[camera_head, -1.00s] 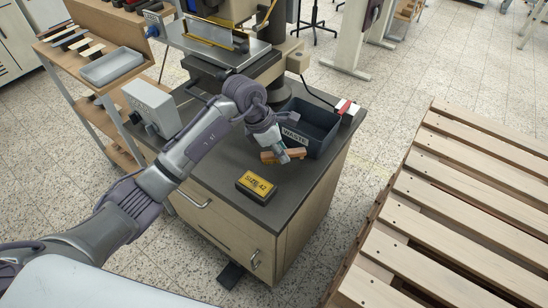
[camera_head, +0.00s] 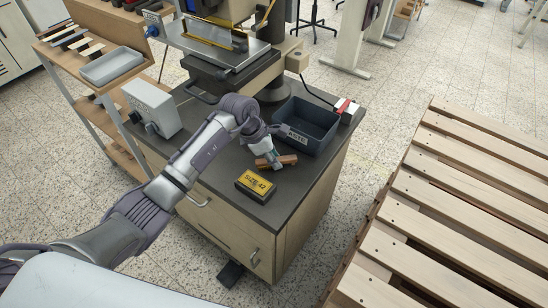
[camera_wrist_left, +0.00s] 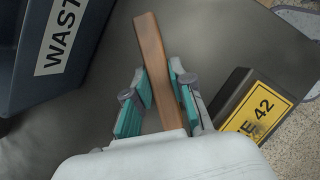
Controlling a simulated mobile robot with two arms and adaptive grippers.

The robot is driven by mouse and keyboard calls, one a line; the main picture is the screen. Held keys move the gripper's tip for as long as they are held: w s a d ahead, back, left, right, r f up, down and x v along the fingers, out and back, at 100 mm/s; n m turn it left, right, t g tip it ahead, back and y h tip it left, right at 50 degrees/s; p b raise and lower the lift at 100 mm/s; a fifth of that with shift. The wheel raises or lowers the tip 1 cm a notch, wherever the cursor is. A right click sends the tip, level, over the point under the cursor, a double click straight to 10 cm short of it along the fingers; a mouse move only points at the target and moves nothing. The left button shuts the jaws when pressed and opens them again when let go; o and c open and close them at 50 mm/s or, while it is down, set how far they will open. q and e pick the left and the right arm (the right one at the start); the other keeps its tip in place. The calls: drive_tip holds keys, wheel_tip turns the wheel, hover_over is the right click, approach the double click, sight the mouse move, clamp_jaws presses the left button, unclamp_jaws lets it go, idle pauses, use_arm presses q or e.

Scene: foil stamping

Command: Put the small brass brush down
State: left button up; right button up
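The small brass brush (camera_head: 287,161) shows as a brown wooden bar at the front of the waste bin, low over the dark worktop. My left gripper (camera_head: 268,160) is shut on it. In the left wrist view the teal fingertips (camera_wrist_left: 160,82) press on both sides of the brush's wooden body (camera_wrist_left: 150,45). The bristles are hidden, and I cannot tell whether the brush touches the worktop. My right gripper is not in view.
A dark WASTE bin (camera_head: 318,128) stands just behind the brush. A black block with a yellow SIZE 42 label (camera_head: 256,184) lies in front. The stamping press (camera_head: 225,55) is behind, a grey control box (camera_head: 150,106) at left. Bare worktop (camera_head: 290,195) shows at right.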

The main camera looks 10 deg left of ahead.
use_arm(q)
drive_tip(key=o, duration=0.4)
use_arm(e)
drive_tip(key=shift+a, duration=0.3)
use_arm(q)
drive_tip(key=shift+r+p, duration=0.3)
drive_tip(key=v, duration=1.1)
drive_tip(key=shift+a+r+b, duration=0.2)
drive_tip(key=shift+r+b, duration=0.15)
drive_tip(key=shift+b, duration=0.05)
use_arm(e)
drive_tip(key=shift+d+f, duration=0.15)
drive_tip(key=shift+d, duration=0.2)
